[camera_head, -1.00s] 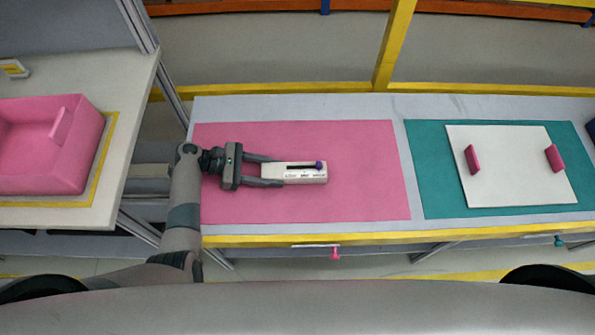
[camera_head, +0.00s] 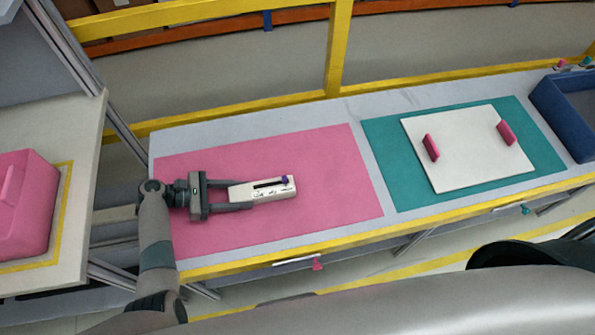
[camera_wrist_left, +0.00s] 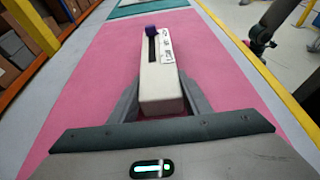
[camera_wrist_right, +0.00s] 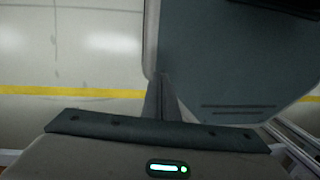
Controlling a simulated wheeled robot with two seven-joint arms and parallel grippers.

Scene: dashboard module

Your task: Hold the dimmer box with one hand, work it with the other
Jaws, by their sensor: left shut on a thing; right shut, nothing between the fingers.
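The dimmer box (camera_head: 262,190) is a white, oblong box with a dark slot along its top and a purple slider knob (camera_head: 285,180) at the end of the slot away from my left gripper. Small dark markings run beside the slot. My left gripper (camera_head: 241,195) is shut on the near end of the box, one finger on each side, over the pink mat. In the left wrist view the box (camera_wrist_left: 161,82) points away from the gripper, with the knob (camera_wrist_left: 151,31) at its far end. My right gripper (camera_wrist_right: 163,92) is shut and empty, away from the box; it is not in the head view.
The box is over a pink mat (camera_head: 330,160) on the bench. To its right a teal mat (camera_head: 385,150) carries a white board (camera_head: 465,160) with two pink handles. A blue bin (camera_head: 560,120) stands far right, a pink bin (camera_head: 25,225) far left.

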